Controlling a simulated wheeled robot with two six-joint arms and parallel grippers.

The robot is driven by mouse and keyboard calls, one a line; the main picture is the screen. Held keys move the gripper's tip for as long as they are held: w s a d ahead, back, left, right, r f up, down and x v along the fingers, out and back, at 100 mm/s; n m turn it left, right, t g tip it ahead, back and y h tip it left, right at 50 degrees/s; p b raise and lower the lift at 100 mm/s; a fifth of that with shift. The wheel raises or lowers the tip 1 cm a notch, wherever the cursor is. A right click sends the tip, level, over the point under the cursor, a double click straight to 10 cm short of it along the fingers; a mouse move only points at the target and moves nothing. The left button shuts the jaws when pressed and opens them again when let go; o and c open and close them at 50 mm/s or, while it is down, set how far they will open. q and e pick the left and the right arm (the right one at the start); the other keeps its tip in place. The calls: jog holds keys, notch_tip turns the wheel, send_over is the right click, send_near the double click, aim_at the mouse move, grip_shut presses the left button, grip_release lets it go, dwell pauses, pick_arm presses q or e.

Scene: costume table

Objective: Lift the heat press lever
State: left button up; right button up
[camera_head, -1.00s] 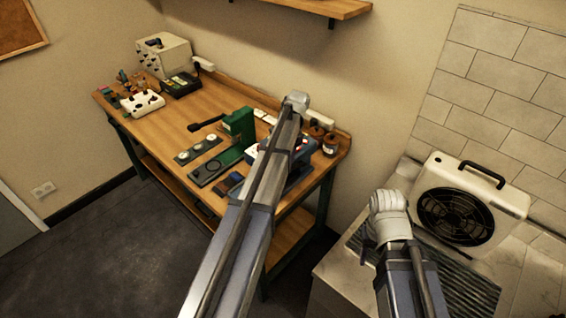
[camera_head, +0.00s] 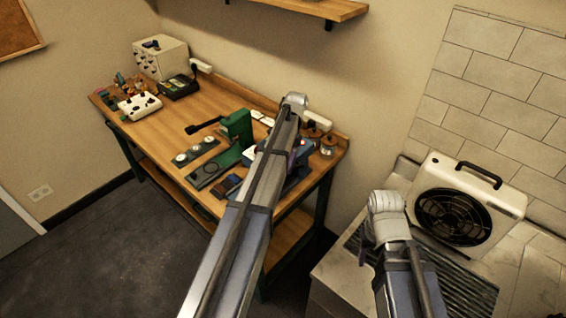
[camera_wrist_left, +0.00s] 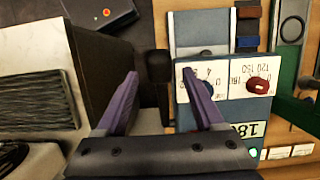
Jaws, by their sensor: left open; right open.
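The heat press is a blue-grey box (camera_wrist_left: 240,110) with white dial panels, a red knob and a lit number display in the left wrist view. In the head view the heat press (camera_head: 302,172) is partly covered by my left arm. Its lever ends in a black grip (camera_wrist_left: 158,66), seen in the left wrist view. My left gripper (camera_wrist_left: 160,77) is open, with purple fingers on either side of the black grip in that picture; contact cannot be told. My right gripper (camera_head: 368,249) is low beside the right forearm, mostly hidden, away from the press.
A green press (camera_head: 238,128) with a black handle stands left of the heat press on the wooden workbench (camera_head: 160,140). A white fan unit (camera_head: 470,200) stands on the counter at right. Jars (camera_head: 327,146) stand near the bench's right end.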

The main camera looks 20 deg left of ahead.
pick_arm(q)
jog(key=p+v, duration=0.7)
jog(key=shift+r, duration=0.35)
pick_arm(e)
notch_tip(320, 180, up, 7)
jog(key=shift+r, duration=0.2)
pick_arm(q)
jog(key=shift+w+d, duration=0.1)
jog(key=s+d+f+t+b, duration=0.1)
jog(key=s+d+f+b, duration=0.5)
jog(key=s+d, duration=0.1)
jog(key=s+d+f+t+b, duration=0.1)
jog(key=s+d+f+b, duration=0.5)
jog(key=s, duration=0.4)
jog(key=s+d+f+b, duration=0.7)
jog(key=s+d, duration=0.2)
jog(key=shift+d+f+t, duration=0.1)
jog(key=shift+f+t, duration=0.3)
pick_arm(e)
notch_tip(320, 180, down, 19)
jog(key=shift+f, duration=0.1)
